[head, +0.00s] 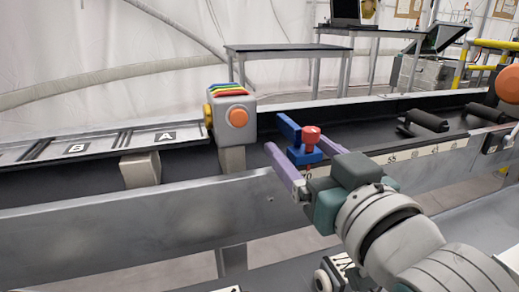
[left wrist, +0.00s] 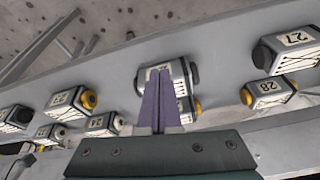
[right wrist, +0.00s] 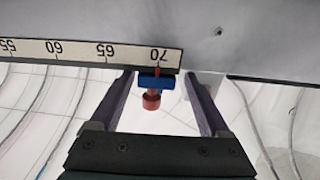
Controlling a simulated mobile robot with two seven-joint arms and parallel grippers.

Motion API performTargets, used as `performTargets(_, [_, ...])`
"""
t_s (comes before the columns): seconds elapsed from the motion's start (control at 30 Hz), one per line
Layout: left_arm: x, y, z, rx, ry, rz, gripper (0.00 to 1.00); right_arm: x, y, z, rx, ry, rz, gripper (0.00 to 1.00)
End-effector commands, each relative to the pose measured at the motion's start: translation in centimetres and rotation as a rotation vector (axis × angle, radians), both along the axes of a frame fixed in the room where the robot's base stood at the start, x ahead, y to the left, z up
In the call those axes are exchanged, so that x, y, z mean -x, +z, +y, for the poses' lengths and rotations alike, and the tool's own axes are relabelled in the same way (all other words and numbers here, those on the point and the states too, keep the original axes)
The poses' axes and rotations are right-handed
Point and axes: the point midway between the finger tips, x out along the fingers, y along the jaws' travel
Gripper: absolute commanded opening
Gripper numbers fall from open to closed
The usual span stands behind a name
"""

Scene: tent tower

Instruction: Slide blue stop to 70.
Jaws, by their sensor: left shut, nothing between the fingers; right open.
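The blue stop (head: 304,155) with its red knob (head: 311,135) sits on the rail of the conveyor. My right gripper (head: 277,134) is open, with one finger on each side of the stop. In the right wrist view the blue stop (right wrist: 150,82) lies between the spread fingers (right wrist: 157,76), with a gap on each side. The number scale (right wrist: 90,52) runs along the rail edge, and a thin red mark above the stop lines up with the 70 at its end. My left gripper (left wrist: 160,72) is shut and empty in the left wrist view.
A grey post (head: 230,118) with an orange button stands left of the right gripper. Black rollers (head: 425,121) lie on the belt at right. Several labelled boxes (left wrist: 290,40) with knobs line a panel around my left gripper. Tables (head: 290,48) stand behind.

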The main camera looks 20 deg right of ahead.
Motion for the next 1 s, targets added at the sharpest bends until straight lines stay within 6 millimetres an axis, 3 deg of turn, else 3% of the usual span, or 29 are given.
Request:
performTargets(0.1, [0.0,0.6,0.0,0.000,0.000,0.000,0.00,2.4,0.0,-0.1,-0.002,0.000,0.005,0.80])
performTargets(0.3, [0.0,0.9,0.0,-0.001,-0.001,0.000,0.00,5.3,0.0,-0.2,0.000,0.000,0.002,0.80])
performTargets(0.77, [0.0,1.0,0.2,-0.007,-0.004,0.000,0.00,6.3,0.1,-0.2,0.000,0.000,0.000,0.80])
performTargets(0.87, [0.0,2.3,0.2,-0.007,-0.004,0.000,0.00,6.4,0.9,-0.6,0.003,-0.009,0.035,0.80])
performTargets(1.0, [0.0,7.1,0.2,-0.007,-0.004,0.002,0.00,7.3,3.6,-1.9,0.019,-0.047,0.211,0.80])
